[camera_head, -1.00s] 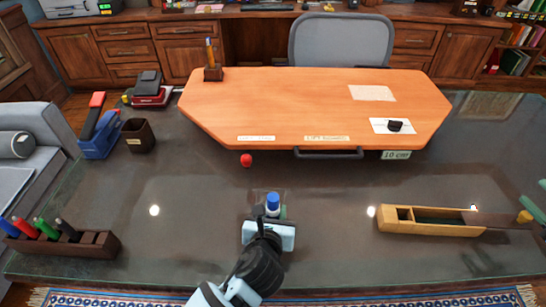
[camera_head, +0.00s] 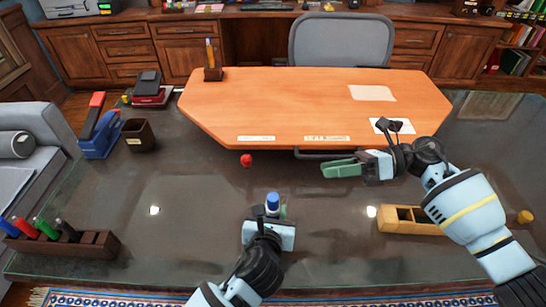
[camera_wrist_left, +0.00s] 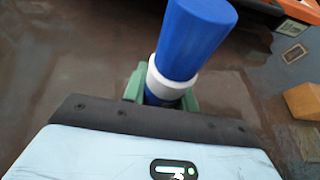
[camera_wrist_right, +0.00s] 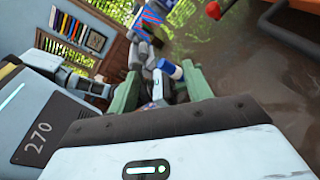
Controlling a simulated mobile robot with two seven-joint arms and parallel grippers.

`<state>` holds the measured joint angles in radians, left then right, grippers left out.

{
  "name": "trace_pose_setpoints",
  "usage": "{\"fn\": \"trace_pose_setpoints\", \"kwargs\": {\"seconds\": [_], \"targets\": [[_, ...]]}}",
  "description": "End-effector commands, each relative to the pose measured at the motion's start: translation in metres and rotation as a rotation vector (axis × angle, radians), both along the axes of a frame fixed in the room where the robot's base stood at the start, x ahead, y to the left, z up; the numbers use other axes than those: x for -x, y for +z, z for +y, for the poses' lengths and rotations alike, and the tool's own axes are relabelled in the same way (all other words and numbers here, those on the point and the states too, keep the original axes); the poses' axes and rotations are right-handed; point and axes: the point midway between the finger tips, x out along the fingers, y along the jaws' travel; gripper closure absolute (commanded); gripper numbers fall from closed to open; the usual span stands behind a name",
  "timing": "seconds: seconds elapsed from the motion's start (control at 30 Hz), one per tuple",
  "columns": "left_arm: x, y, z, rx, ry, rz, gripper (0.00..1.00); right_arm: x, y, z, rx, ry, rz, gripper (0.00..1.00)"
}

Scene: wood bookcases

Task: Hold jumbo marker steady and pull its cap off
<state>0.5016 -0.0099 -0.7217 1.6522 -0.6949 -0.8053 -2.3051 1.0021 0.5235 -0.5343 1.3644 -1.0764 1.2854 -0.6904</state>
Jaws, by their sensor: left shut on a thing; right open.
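The jumbo marker, with a blue cap (camera_head: 273,202) and a white collar, stands upright in my left gripper (camera_head: 272,215) at the front middle of the desk. The left wrist view shows the blue cap (camera_wrist_left: 195,40) above the white collar (camera_wrist_left: 172,85), with green fingers on both sides of the lower body. My right gripper (camera_head: 345,168) is open and empty, to the right of and farther back than the marker, with its fingers pointing left. In the right wrist view the marker (camera_wrist_right: 170,69) shows beyond the gap between the green fingers (camera_wrist_right: 160,95).
A wooden box (camera_head: 405,220) stands at the right, partly behind my right arm. A red ball-like thing (camera_head: 246,160) lies behind the marker. A rack of coloured markers (camera_head: 70,246) stands at the left. A raised orange board (camera_head: 300,105) fills the back. The desk around the marker is clear.

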Motion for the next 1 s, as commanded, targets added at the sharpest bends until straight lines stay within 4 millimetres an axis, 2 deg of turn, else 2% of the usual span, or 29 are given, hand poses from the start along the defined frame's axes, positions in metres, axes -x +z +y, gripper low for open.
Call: {"fn": "trace_pose_setpoints", "kwargs": {"seconds": [0.03, 0.2, 0.4, 0.6, 0.8, 1.0], "targets": [[0.000, -0.001, 0.000, -0.001, 0.001, 0.001, 0.94, 0.004, 0.009, 0.021, 0.043, 0.077, -0.066, 0.50], [0.000, -0.001, 0.000, -0.001, 0.001, 0.001, 0.94, 0.021, 0.022, 0.076, 0.218, 0.327, -0.281, 0.50], [0.000, -0.001, 0.000, -0.001, 0.001, 0.001, 0.94, 0.039, 0.034, 0.118, 0.454, 0.615, -0.539, 0.50], [0.000, -0.001, 0.000, 0.000, 0.000, 0.001, 0.94, 0.046, 0.045, 0.136, 0.727, 0.883, -0.780, 0.50], [0.000, -0.001, 0.000, -0.001, 0.001, 0.002, 0.94, 0.041, 0.057, 0.138, 0.975, 1.079, -0.946, 0.50], [0.000, -0.001, 0.000, 0.000, 0.000, 0.001, 0.94, 0.037, 0.065, 0.135, 1.103, 1.169, -1.013, 0.50]]}}
